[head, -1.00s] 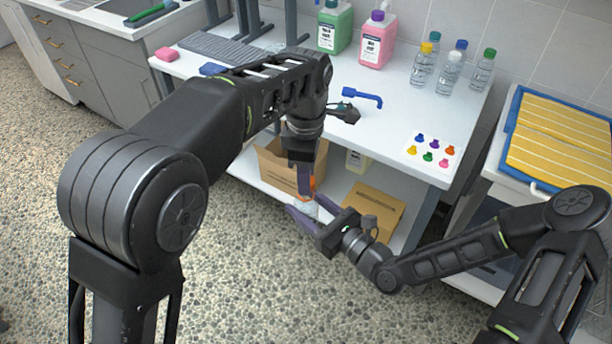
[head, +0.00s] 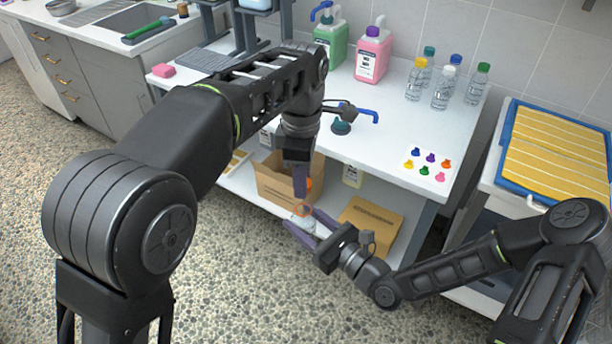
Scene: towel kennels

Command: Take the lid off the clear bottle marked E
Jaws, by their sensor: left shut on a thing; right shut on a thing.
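My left gripper (head: 303,186) points down in front of the shelf and is shut on an orange lid (head: 309,183). My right gripper (head: 304,230) comes from the lower right and is shut on a clear bottle (head: 302,221), just below the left gripper. The fingers hide much of the bottle, and the mark E cannot be read. The lid appears a little above the bottle's top, with a gap between them, though the fingers partly cover this spot.
The white bench (head: 395,125) carries several capped bottles, a green jug (head: 330,42), a pink jug (head: 373,55) and a card with coloured spots (head: 427,165). A cardboard box (head: 275,188) stands on the lower shelf behind the grippers. The speckled floor in front is clear.

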